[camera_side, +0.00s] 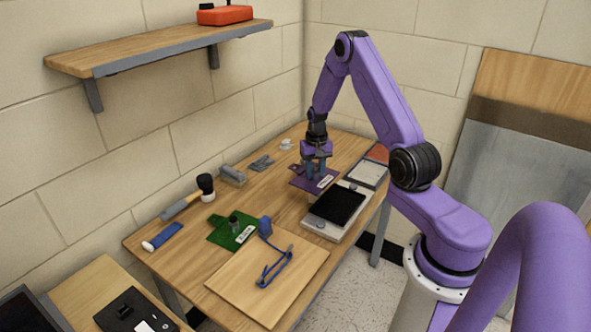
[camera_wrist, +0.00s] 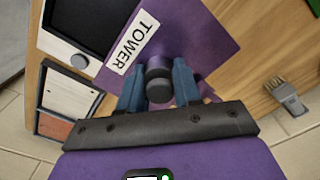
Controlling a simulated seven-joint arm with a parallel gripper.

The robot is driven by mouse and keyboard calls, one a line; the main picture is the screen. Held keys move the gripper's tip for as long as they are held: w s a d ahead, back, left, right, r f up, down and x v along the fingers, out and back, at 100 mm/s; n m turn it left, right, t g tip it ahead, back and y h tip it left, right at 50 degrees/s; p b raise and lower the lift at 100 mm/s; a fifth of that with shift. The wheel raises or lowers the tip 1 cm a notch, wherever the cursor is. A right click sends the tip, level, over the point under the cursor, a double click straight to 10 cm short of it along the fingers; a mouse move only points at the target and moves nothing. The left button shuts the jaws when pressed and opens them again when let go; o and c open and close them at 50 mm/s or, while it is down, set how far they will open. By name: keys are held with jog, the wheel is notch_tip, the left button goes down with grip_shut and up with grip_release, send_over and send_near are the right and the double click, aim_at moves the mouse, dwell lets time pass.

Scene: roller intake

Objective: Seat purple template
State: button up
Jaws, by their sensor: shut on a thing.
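The purple template (camera_side: 301,184) is a flat plate near the far half of the wooden table, with a white label. In the wrist view, the purple template (camera_wrist: 215,32) shows the label "TOWER" and a dark round knob (camera_wrist: 158,84). My gripper (camera_side: 316,169) is above the plate, pointing down. In the wrist view, the blue fingers of my gripper (camera_wrist: 158,92) are shut on the knob, one on each side. I cannot tell whether the plate touches the table or hangs just above it.
A pale device with a black square (camera_side: 338,205) lies nearer, beside the template. A framed tray (camera_side: 366,173) is to its right. A shelf (camera_side: 165,48) hangs above.

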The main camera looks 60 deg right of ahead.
jog(key=s+r, duration=0.2)
jog(key=s, duration=0.7)
send_over(338, 204)
jog(key=shift+d+f, duration=0.1)
jog(key=shift+f, duration=2.9)
jog(key=shift+f, duration=0.9)
jog(key=o, duration=0.7)
jog(key=shift+r, duration=0.15)
jog(key=shift+r, duration=1.35)
